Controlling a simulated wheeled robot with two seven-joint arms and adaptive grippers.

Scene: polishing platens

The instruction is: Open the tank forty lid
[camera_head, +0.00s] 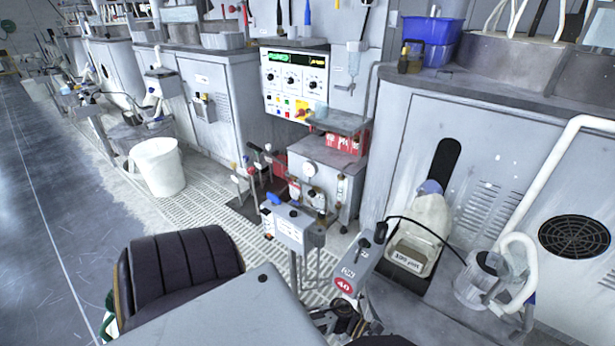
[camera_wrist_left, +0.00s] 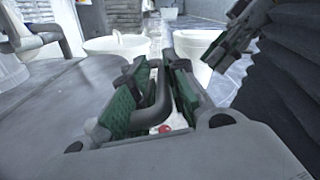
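A small grey metal plate with a round red "40" sign (camera_head: 344,285) stands at the lower middle of the head view. A black knob and a dark cable sit just above it. I cannot make out a separate lid there. In the left wrist view my left gripper (camera_wrist_left: 160,90) shows close up, with green and black fingers. A dark grey curved bar lies between the fingers, and a small red spot shows below it. I cannot tell whether the fingers press on that bar. My right gripper cannot be clearly picked out in the head view.
A control panel (camera_head: 294,84) is on the back cabinet. A white bucket (camera_head: 158,166) stands on the grating, and open floor (camera_head: 45,230) lies at the left.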

